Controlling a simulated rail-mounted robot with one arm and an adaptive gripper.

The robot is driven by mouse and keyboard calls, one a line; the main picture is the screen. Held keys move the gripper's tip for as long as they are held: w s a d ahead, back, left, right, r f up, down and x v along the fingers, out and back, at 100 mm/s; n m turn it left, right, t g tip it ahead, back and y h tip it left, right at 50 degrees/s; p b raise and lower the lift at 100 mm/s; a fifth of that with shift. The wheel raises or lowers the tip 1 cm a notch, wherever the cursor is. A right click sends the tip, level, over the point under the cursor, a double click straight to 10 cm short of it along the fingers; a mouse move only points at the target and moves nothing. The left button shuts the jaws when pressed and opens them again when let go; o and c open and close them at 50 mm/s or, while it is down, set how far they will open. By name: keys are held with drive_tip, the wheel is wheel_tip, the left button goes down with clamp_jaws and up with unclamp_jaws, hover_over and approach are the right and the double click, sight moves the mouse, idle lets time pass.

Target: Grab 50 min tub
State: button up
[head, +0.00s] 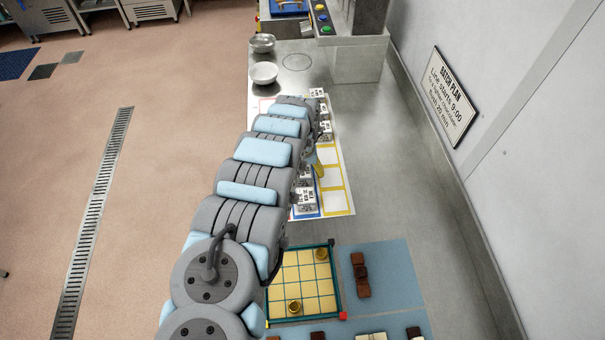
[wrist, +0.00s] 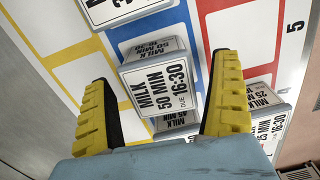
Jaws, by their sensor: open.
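The 50 min tub (wrist: 160,85) is a pale block labelled "MILK 50 MIN DUE 16:30" in the wrist view. It stands on the coloured board, in the gap between the two yellow fingers of my gripper (wrist: 164,72). The fingers are open, one on each side, with visible space; I cannot tell whether either touches it. In the head view a yellow finger (head: 319,168) shows beside my arm, over the board; I cannot tell which tub there is the 50 min one.
A 25 min milk tub (wrist: 268,115) stands close to the right finger. Another tub (wrist: 115,12) is cut off at the top. In the head view, a grid tray (head: 335,283) lies nearer, bowls (head: 263,73) farther. The steel counter right of the board is clear.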

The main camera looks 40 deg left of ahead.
drive_tip(key=shift+f, duration=1)
drive_tip(key=c, duration=1.3)
drive_tip(key=shift+c, duration=0.3)
drive_tip(key=shift+r, duration=0.1)
